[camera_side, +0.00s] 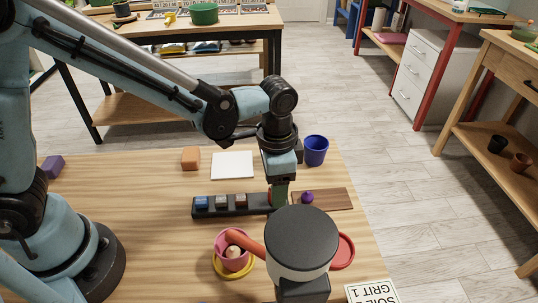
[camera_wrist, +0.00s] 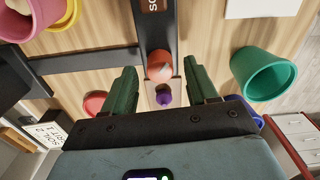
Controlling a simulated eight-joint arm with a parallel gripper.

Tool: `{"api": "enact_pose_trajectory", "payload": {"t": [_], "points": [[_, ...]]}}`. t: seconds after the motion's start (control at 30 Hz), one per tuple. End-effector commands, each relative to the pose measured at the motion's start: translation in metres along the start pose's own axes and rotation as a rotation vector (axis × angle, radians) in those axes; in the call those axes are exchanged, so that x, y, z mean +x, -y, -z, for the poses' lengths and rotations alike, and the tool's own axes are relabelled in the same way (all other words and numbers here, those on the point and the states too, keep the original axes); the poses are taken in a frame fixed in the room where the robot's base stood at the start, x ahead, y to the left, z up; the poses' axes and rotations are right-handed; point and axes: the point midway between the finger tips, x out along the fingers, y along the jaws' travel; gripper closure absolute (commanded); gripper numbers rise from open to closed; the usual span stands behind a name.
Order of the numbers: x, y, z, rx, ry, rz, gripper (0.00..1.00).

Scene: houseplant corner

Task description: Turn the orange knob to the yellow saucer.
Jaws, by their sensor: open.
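The orange knob (camera_wrist: 160,66) is round and shows in the wrist view between my fingertips, with a gap on both sides. A dark bar (camera_wrist: 85,58) runs left from near it. My gripper (camera_wrist: 161,70) is open, with green fingers; in the side view it (camera_side: 279,200) points down beside the black tray. I cannot tell how deep the knob sits between the fingers. The yellow saucer (camera_side: 219,268) is under a pink pot (camera_side: 222,243); it also shows at upper left in the wrist view (camera_wrist: 66,20).
A dark-topped cylinder (camera_side: 301,237) blocks the front. A red saucer (camera_side: 346,252) is right of it. A purple knob (camera_side: 307,197) is right of my gripper. The black tray (camera_side: 196,213) holds several small blocks. A blue pot (camera_side: 316,150) and a green pot (camera_wrist: 263,75) stand nearby.

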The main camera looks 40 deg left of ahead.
Motion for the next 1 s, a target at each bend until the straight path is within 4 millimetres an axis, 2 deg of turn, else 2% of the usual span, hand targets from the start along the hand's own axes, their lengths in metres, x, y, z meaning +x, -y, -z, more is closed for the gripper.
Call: {"api": "enact_pose_trajectory", "payload": {"t": [0.6,0.8,1.0], "points": [[-0.095,0.000,-0.001,0.000,0.000,0.000,0.42],[-0.111,0.000,0.000,0.000,0.000,0.000,0.42],[-0.115,0.000,0.000,0.000,0.000,0.000,0.42]]}}
